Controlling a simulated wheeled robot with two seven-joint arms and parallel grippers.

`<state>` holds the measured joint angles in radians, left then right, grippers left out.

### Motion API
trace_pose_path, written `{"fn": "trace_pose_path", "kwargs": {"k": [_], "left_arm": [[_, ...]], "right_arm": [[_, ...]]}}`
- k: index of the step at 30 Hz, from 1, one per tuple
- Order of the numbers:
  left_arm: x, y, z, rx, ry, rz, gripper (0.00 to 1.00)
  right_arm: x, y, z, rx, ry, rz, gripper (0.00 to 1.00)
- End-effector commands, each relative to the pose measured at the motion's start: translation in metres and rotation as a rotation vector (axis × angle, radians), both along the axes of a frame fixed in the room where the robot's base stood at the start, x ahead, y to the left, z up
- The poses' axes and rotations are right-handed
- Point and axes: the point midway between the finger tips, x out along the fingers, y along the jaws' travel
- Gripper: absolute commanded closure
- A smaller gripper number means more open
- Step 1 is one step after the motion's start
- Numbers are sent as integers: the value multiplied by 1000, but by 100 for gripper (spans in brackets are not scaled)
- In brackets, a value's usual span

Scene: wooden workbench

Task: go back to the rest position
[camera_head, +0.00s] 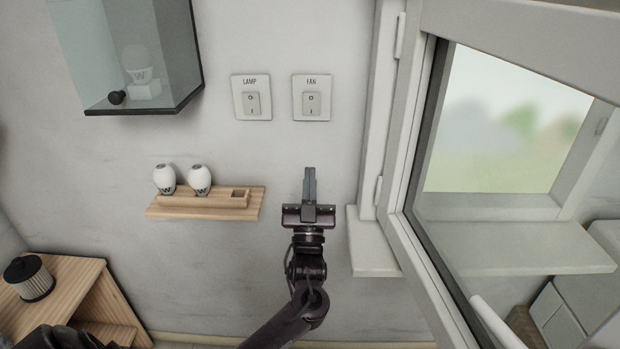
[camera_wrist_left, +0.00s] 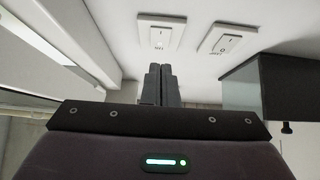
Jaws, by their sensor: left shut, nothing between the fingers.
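My left gripper (camera_head: 310,175) is in the middle of the head view, in front of the wall. Its two dark fingers are together, with nothing between them, and point up the picture. They end below the fan switch (camera_head: 311,98), apart from it in the picture. In the left wrist view the shut fingers (camera_wrist_left: 160,82) show in the middle, with the lamp and fan switches beyond them. The lamp switch (camera_head: 251,98) is to the left of the fan switch in the head view. My right gripper is not in view.
An open window (camera_head: 430,170) with a sill (camera_head: 372,250) is close on the right. A small wooden shelf (camera_head: 180,212) holding two white bulbs (camera_head: 200,180) is on the left. A glass cabinet (camera_head: 75,45) hangs upper left. A wooden stand (camera_head: 85,275) bears a filter-like cylinder (camera_head: 30,280).

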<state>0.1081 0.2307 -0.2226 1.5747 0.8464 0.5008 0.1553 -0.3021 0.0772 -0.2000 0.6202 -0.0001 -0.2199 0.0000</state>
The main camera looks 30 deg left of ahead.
Motion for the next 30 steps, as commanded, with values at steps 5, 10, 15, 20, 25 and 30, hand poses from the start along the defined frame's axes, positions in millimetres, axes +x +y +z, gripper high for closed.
{"fn": "trace_pose_path", "kwargs": {"k": [5, 10, 15, 20, 25, 30], "left_arm": [[0, 0, 0, 0, 0, 0, 100], [1, 0, -4, -1, 10, -2, 100], [14, -3, -62, -16, 166, -28, 100], [19, -11, -178, -51, 463, -76, 100], [-8, -23, -306, -95, 785, -129, 100], [-65, -38, -424, -141, 1096, -178, 100]], "right_arm": [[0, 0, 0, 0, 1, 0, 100], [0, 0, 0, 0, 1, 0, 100], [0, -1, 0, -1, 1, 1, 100], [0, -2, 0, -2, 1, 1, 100], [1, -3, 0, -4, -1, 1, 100], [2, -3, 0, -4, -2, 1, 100]]}}
